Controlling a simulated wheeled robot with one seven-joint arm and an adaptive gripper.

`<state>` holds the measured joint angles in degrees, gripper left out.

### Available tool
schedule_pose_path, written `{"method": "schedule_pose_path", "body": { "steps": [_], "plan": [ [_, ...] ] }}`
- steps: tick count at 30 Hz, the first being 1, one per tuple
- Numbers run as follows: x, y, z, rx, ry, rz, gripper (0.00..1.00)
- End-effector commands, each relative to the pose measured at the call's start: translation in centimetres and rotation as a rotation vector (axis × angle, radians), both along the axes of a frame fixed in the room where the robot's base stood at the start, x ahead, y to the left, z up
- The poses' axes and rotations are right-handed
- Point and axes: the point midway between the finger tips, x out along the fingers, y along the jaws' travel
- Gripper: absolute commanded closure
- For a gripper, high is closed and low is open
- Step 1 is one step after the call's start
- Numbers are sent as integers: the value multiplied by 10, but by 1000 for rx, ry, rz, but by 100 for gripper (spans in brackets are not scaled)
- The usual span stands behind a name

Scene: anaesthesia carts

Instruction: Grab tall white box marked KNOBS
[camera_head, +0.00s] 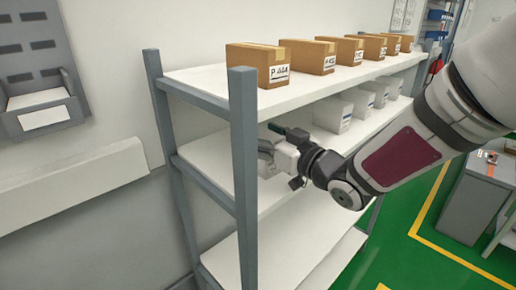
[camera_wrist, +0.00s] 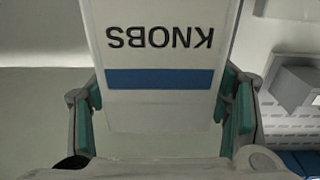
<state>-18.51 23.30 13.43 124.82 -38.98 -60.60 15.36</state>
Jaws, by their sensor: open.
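The tall white box marked KNOBS (camera_wrist: 157,52) fills the upper middle of the wrist view, its black lettering upside down above a blue band. My gripper (camera_wrist: 160,98) is open, with one teal-padded finger on each side of the box. A narrow gap shows between the box and each finger, so contact cannot be confirmed. In the head view my gripper (camera_head: 281,146) reaches over the middle shelf, close to the front grey post. The KNOBS box cannot be clearly told apart there.
Several white boxes (camera_head: 333,114) stand farther along the middle shelf (camera_head: 216,165). Several brown cartons (camera_head: 258,63) stand on the top shelf (camera_head: 195,76), above my gripper. The grey front post (camera_head: 244,180) is close to my gripper's left. The lower shelf (camera_head: 285,262) looks empty.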

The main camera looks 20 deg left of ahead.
Motion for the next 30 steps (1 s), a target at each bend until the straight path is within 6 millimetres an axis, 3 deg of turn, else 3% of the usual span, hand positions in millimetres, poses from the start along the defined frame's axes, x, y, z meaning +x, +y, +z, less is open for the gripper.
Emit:
{"method": "schedule_pose_path", "body": {
  "steps": [9, 15, 17, 30],
  "plan": [
    [3, 5, 0, 0, 0, -1, 30],
    [3, 5, 0, 0, 0, -1, 75],
    [3, 5, 0, 0, 0, -1, 85],
    [3, 5, 6, 2, -3, 0, 85]
  ]
}}
